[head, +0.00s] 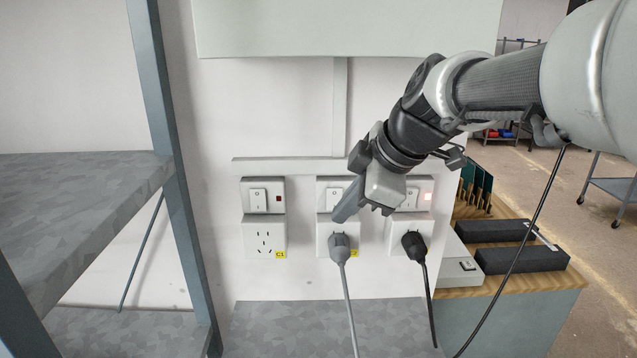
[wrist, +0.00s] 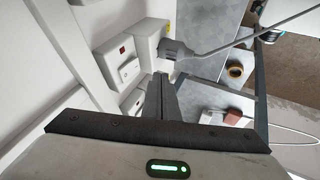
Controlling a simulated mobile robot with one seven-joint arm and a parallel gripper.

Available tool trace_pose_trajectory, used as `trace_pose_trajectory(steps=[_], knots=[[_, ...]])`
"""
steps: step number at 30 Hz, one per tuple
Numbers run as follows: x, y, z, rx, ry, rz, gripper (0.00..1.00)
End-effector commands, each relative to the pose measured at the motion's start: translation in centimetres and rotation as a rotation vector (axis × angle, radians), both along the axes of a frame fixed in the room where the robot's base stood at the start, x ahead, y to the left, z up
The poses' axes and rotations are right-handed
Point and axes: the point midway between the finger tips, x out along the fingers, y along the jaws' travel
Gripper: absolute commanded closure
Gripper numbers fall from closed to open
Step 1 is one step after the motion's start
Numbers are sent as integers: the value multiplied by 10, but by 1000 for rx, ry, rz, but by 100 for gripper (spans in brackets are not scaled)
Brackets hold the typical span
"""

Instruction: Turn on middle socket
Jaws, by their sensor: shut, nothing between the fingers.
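Three wall sockets stand in a row in the head view. The middle socket (head: 322,232) holds a grey plug (head: 340,247). Its rocker switch (head: 334,194) is above, and its indicator is hidden behind my gripper. My gripper (head: 343,213) is shut and empty, its fingertips in front of the middle socket, just below the switch; I cannot tell whether they touch. In the wrist view the fingers (wrist: 160,97) point toward the wall beside a switch (wrist: 130,71) with an unlit dark red indicator (wrist: 123,52). The grey plug (wrist: 174,49) is beside it there.
The left socket (head: 263,238) is empty, its indicator dark. The right socket holds a black plug (head: 414,246), and its indicator (head: 427,196) is lit. Cables hang below. A grey shelf rack (head: 180,200) stands at left; a wooden bench (head: 520,285) with black blocks is at right.

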Motion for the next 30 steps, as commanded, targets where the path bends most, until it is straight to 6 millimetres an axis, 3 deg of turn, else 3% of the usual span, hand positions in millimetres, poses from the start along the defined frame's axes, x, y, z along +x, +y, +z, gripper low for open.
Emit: trace_pose_trajectory(steps=[1,6,10,22,29,30], knots=[[4,4,-8,0,4,1,100],[30,3,-7,0,2,0,100],[40,3,-9,0,0,0,100],[43,3,-10,0,-2,-1,100],[46,3,-21,0,-51,0,100],[46,2,-11,0,-46,0,100]])
